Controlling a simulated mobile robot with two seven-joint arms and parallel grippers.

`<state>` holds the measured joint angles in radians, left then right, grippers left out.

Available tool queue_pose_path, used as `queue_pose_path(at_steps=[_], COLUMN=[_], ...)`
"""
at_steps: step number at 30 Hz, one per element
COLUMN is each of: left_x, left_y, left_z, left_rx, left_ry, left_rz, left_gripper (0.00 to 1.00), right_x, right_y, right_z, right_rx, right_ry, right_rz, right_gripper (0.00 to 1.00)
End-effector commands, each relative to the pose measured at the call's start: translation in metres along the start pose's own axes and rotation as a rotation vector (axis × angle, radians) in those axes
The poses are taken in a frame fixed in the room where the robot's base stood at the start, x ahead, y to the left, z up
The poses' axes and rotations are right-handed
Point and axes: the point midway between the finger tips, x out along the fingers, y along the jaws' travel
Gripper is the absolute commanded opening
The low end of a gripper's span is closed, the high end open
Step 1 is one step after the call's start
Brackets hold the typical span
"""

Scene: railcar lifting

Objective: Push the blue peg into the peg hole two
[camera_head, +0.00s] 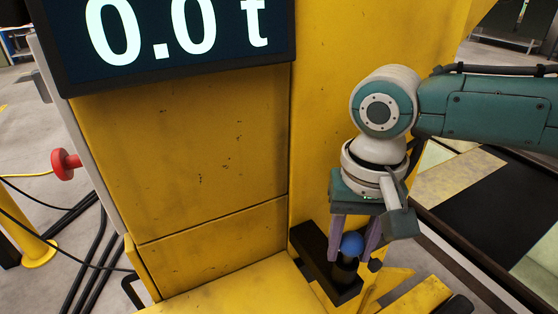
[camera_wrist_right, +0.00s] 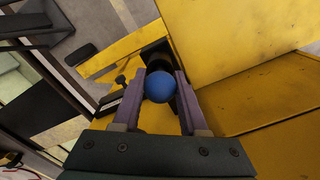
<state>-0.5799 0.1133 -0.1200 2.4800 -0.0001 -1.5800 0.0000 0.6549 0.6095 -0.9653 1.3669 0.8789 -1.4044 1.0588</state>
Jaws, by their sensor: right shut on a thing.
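The blue peg (camera_head: 352,244) shows as a round blue ball top on a dark shaft, low right of centre in the head view. It also shows in the right wrist view (camera_wrist_right: 159,87), between the fingers. My right gripper (camera_head: 354,256) points down with its two purple fingers on either side of the peg, shut on it. The dark shaft stands over a black block (camera_head: 317,246) beside the yellow machine. I cannot tell how deep the shaft sits, and no hole label is readable. My left gripper is not in view.
A yellow machine wall (camera_head: 190,150) fills the middle, with a display (camera_head: 180,38) reading "0.0 t" above it. A red knob (camera_head: 65,165) sticks out at the left. A yellow ledge (camera_head: 245,290) lies left of the peg. Dark rails and yellow parts lie to the right.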

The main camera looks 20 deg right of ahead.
Motion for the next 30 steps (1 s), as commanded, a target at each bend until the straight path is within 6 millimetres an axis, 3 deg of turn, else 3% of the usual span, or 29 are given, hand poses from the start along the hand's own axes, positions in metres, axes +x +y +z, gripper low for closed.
queue_pose_path(at_steps=[2, 3, 11, 21, 30], left_x=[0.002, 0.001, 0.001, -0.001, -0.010], left_y=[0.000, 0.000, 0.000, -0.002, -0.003], left_z=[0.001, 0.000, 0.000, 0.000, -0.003], left_rx=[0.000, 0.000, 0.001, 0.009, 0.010], left_ry=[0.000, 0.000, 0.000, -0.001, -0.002], left_rz=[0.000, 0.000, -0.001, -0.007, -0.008], left_gripper=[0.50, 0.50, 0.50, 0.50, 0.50], right_x=[0.003, 0.002, 0.002, -0.003, -0.059], right_y=[0.000, 0.000, 0.000, 0.000, 0.000], right_z=[0.000, 0.000, 0.000, 0.000, -0.001], right_rx=[0.000, 0.001, 0.001, 0.000, 0.000], right_ry=[0.000, 0.000, 0.000, 0.000, 0.004], right_rz=[0.000, 0.000, 0.000, 0.000, -0.003], right_gripper=[0.00, 0.46, 0.75, 0.77, 0.77])
